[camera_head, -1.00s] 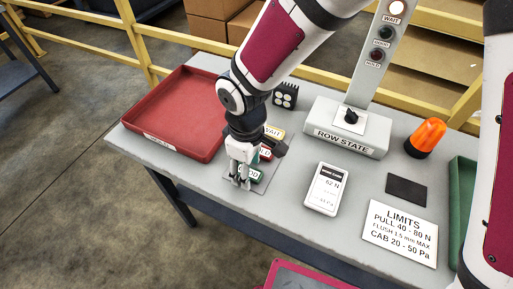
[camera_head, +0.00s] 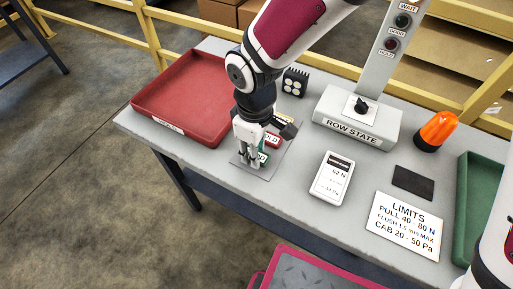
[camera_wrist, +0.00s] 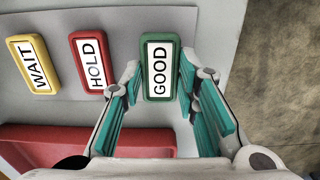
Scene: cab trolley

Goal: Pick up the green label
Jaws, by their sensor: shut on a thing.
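The green label (camera_wrist: 160,65) reads GOOD and sits between the two fingers of my gripper (camera_wrist: 160,78) in the wrist view. The fingers are shut on its two long sides. In the head view my gripper (camera_head: 252,162) points down at the grey mat, and only part of the green label (camera_head: 263,158) shows beside the fingers. Whether the label is clear of the mat cannot be told.
The red label (camera_wrist: 91,62) reading HOLD and the yellow label (camera_wrist: 33,64) reading WAIT lie in a row to the left. A red tray (camera_head: 150,107) stands beside the mat. The handheld meter (camera_head: 331,180) and limits card (camera_head: 405,226) lie to the right.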

